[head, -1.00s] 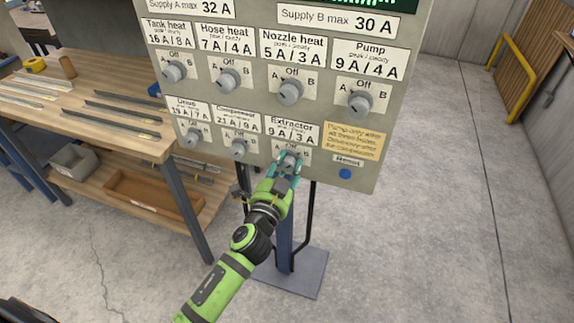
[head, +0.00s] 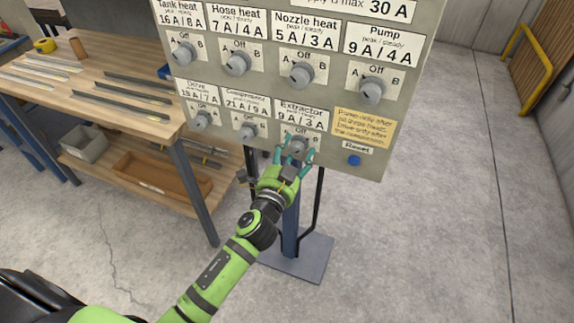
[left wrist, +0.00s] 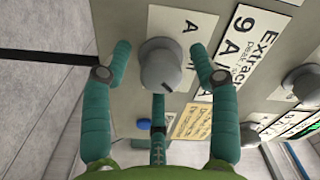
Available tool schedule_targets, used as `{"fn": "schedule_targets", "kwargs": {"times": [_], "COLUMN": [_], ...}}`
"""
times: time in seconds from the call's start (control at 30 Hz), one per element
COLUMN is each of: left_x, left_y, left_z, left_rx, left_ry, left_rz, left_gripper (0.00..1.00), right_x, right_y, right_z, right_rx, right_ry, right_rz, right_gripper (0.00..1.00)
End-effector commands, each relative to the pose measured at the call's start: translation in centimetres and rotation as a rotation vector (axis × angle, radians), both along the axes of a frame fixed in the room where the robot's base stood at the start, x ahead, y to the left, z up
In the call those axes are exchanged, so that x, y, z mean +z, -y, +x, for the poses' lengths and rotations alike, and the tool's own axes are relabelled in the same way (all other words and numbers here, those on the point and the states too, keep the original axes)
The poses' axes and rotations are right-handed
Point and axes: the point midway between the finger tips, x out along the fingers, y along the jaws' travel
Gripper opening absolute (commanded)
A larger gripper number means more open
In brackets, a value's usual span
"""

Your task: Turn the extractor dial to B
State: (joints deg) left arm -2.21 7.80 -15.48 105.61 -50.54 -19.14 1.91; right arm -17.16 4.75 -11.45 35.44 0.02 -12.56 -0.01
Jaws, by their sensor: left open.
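The extractor dial (head: 298,146) is a grey round knob at the bottom of the panel, below the label "Extractor 9 A / 3 A". I cannot tell which setting the mark points to. An "A" shows beside it; the B label is hidden. My left gripper (head: 295,158) is open, its fingers spread around the dial with gaps at both sides. In the left wrist view the gripper (left wrist: 160,62) holds nothing. My right gripper is out of view.
The grey control panel (head: 225,90) carries several other dials, including the compressor dial (head: 249,131) just left and the pump dial (head: 371,89) above. A blue reset button (head: 354,160) is at the lower right. A wooden workbench (head: 110,95) stands left; the floor at right is clear.

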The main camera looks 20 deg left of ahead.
Motion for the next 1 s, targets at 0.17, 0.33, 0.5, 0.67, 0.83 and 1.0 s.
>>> {"fn": "schedule_targets", "kwargs": {"times": [0.17,0.33,0.5,0.67,0.83,1.0], "left_x": [-0.2,-0.3,-0.2,-0.2,-0.2,-0.2], "left_y": [-0.1,-0.1,-0.3,-0.3,-0.3,-0.3], "left_z": [-3.1,-6.6,-9.4,-10.9,-11.4,-11.4], "left_rx": [0.001,0.001,0.003,0.003,0.002,0.002], "left_ry": [-0.004,-0.005,-0.005,-0.002,-0.001,-0.001], "left_rz": [-0.002,-0.004,-0.003,-0.001,0.0,0.0], "left_gripper": [0.6,0.6,0.6,0.6,0.6,0.6], "right_x": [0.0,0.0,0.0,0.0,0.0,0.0], "right_y": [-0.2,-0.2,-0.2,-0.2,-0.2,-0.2], "right_z": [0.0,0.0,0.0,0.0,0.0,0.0], "right_rx": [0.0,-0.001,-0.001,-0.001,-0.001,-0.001], "right_ry": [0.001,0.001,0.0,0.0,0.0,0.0], "right_rz": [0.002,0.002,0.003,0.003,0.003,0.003], "right_gripper": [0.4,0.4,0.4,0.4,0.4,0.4]}}
